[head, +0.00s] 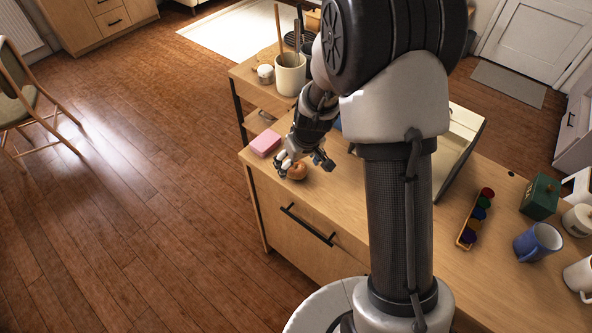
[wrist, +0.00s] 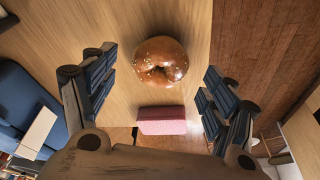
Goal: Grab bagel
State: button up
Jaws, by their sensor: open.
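A brown, glossy bagel (head: 298,171) with light seeds lies on the wooden counter (head: 330,190) near its left end. It also shows in the wrist view (wrist: 160,61), whole and near the top middle. My gripper (head: 305,165) is just over it, pointing down at the counter. In the wrist view my gripper (wrist: 155,90) is open, with one finger to the left of the bagel and the other to the lower right. Nothing is held between the fingers. I cannot tell whether a finger touches the bagel.
A pink block (head: 265,143) sits beside the bagel, by the counter's edge; it also shows in the wrist view (wrist: 162,120). A utensil crock (head: 290,76) stands behind. Paint pots (head: 478,216), a green box (head: 540,196) and a blue mug (head: 538,243) stand at right.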

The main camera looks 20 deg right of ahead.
aim_at(296, 169)
jog(key=x, duration=0.2)
jog(key=shift+f, duration=0.3)
jog(key=shift+c, duration=0.3)
jog(key=c, duration=0.6)
jog(key=shift+r, duration=0.1)
